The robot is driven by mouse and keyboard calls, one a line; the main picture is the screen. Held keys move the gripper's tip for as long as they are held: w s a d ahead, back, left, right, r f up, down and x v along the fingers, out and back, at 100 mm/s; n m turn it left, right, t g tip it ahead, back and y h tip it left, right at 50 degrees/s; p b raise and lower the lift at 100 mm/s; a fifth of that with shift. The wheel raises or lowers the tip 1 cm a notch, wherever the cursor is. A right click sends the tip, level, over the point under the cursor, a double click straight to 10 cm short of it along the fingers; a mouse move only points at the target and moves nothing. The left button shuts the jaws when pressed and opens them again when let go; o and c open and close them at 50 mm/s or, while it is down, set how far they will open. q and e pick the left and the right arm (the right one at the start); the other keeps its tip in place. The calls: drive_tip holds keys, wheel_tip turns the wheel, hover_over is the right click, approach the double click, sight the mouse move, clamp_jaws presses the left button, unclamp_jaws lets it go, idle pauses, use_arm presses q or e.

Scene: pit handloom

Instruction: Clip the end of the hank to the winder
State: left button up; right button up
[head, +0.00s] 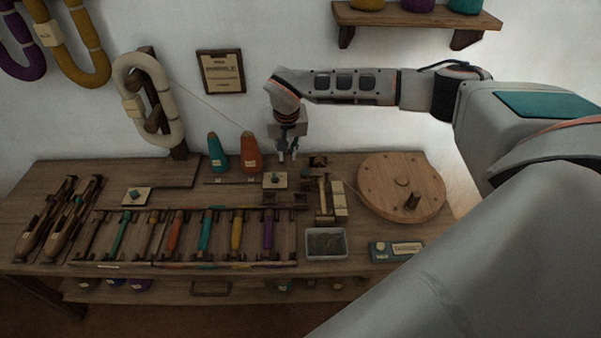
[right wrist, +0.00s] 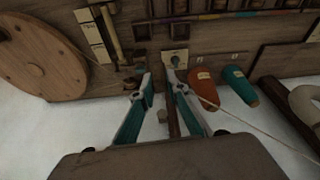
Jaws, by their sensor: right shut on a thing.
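The hank (head: 130,108) is a cream loop hanging on a dark wooden holder at the back left of the bench. A thin pale yarn runs from it down to the right, towards my right gripper (head: 287,156). The yarn also shows in the right wrist view (right wrist: 246,121), reaching the fingers. My right gripper (right wrist: 159,78) points down above the bench's back edge, shut on the yarn end; the end itself is hard to make out. The winder's round wooden wheel (head: 385,178) lies to the right of the gripper, with a small dark block (head: 318,162) between them.
Orange (head: 250,152) and teal (head: 217,153) cones stand left of the gripper. A rack of coloured bobbins (head: 173,236), a grey tray (head: 326,242) and a teal box (head: 396,250) occupy the front. A shelf (head: 415,16) hangs above my right arm.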

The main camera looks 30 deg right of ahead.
drive_tip(key=shift+m+g, duration=0.6)
drive_tip(key=shift+g, duration=0.1)
drive_tip(key=s+d+f+b, duration=0.1)
drive_tip(key=f, duration=0.3)
drive_tip(key=s+f+b, duration=0.1)
drive_tip(key=f+b, duration=0.1)
drive_tip(key=f, duration=0.2)
drive_tip(key=d+f+b, duration=0.1)
drive_tip(key=f+b, duration=0.1)
drive_tip(key=f, duration=0.3)
drive_tip(key=shift+s+d, duration=0.35)
drive_tip(key=shift+s, duration=0.05)
drive_tip(key=shift+f+b, duration=0.55)
drive_tip(key=shift+f, duration=1.05)
drive_tip(key=o, duration=0.9)
drive_tip(key=o, duration=0.3)
